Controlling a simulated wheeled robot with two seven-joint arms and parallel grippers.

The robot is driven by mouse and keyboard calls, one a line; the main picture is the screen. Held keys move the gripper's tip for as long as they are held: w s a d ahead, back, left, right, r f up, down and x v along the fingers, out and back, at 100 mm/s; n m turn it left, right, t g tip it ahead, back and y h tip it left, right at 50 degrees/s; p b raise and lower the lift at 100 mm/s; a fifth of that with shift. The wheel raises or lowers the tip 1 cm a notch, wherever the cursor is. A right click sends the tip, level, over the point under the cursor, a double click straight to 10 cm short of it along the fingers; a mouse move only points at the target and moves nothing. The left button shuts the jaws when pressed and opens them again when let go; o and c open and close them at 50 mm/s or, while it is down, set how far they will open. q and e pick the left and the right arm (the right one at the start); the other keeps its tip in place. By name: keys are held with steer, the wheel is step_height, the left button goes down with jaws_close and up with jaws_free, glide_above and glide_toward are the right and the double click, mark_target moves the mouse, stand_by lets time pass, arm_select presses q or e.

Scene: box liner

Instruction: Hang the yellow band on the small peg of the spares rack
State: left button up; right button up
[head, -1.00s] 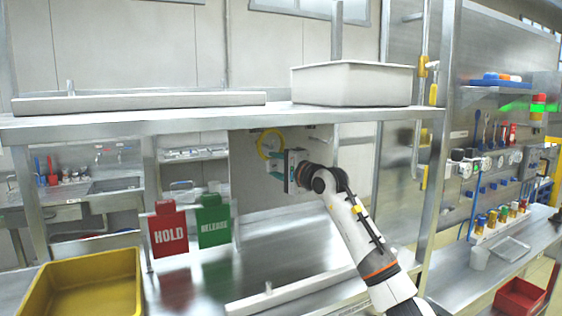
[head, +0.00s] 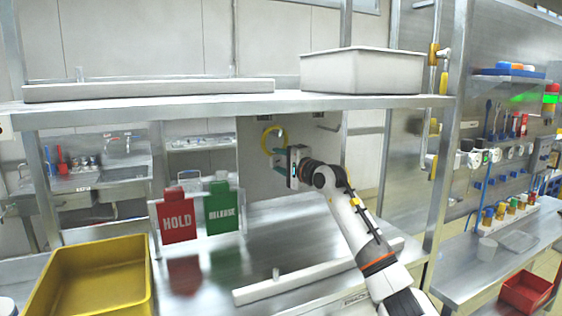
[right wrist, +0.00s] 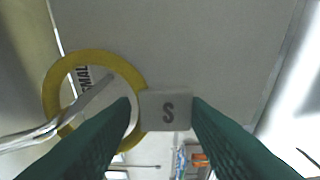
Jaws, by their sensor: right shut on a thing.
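The yellow band (head: 264,140) is a ring in front of the upper part of the grey spares rack plate (head: 255,183). My right gripper (head: 281,162) is shut on the band's grey tab, marked "S", in the right wrist view (right wrist: 166,108). There the ring (right wrist: 50,95) hangs to the left of the tab. A metal peg (right wrist: 32,136) crosses the ring's opening, over a partly hidden label ending in "MAL". I cannot tell if the peg passes through the ring or lies in front of it. My left gripper is not in view.
A shelf (head: 150,111) runs above the rack, carrying a grey bin (head: 362,72). Another peg (head: 326,125) is on the plate's upper right. Red HOLD (head: 177,218) and green RELEASE (head: 222,208) signs stand at left, near a yellow tray (head: 95,270). The bench below is mostly clear.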

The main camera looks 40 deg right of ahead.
steer(key=o, duration=1.1)
steer(key=shift+c, duration=0.2)
steer(key=shift+o, duration=0.3)
steer(key=o, duration=0.5)
